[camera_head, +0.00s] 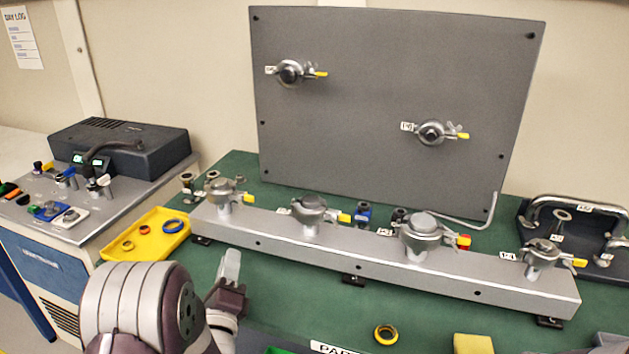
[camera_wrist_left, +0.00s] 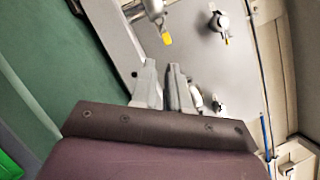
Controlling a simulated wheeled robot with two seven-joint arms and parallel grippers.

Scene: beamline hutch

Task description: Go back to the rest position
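My left gripper (camera_head: 230,268) is in front of the left end of the grey metal rail, above the green table top. In the left wrist view its two fingers (camera_wrist_left: 164,82) lie close together with only a thin gap between them. I see nothing held between them. My left arm comes in from the lower left. My right gripper is in neither view.
The grey rail (camera_head: 360,256) carries several clamped fittings, with a grey upright panel (camera_head: 370,110) behind. A yellow tray (camera_head: 150,240) with rings stands left of my gripper. A yellow ring (camera_head: 386,335) and a yellow block (camera_head: 472,344) lie at the front.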

